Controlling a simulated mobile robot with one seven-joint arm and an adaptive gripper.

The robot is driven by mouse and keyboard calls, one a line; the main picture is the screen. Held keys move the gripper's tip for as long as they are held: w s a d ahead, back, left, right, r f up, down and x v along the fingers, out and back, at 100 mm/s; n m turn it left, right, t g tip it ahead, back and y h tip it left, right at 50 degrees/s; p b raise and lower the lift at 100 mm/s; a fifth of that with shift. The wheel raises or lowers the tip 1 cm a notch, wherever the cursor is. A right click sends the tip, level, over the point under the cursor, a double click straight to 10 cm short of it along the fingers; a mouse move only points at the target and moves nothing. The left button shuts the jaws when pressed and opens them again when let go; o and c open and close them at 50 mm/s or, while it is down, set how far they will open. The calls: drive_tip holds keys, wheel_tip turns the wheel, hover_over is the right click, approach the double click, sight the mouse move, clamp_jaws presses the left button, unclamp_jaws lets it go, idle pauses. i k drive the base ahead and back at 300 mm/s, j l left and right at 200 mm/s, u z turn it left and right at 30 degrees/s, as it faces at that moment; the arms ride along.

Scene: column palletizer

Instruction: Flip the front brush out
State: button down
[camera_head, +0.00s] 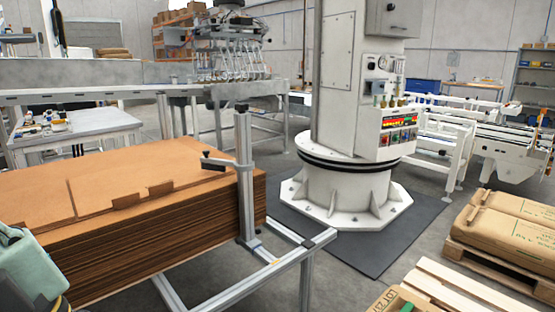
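What appears to be the front brush (215,163) is a short dark piece on a grey arm. The arm reaches left from an upright aluminium post (243,130). The brush lies over the right part of the top of a tall stack of brown sheets (150,245). I cannot tell whether it touches the top sheet. The bristles are too small to make out. My gripper is not in view.
An aluminium frame (255,285) juts out right of the stack. A white column machine (345,190) with a control panel stands behind on a dark mat (400,235). Pallets (495,268) with brown sacks (510,220) are at right. Grey floor lies between.

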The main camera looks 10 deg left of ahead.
sight(207, 163)
drive_tip(key=i+j+u, duration=0.1)
drive_tip(key=i+j, duration=0.25)
drive_tip(key=i+j+u, duration=0.1)
drive_tip(key=i+j, duration=0.2)
drive_tip(key=i, duration=0.25)
drive_tip(key=i+j+u, duration=0.1)
drive_tip(key=i+j, duration=0.2)
drive_tip(key=i, duration=0.15)
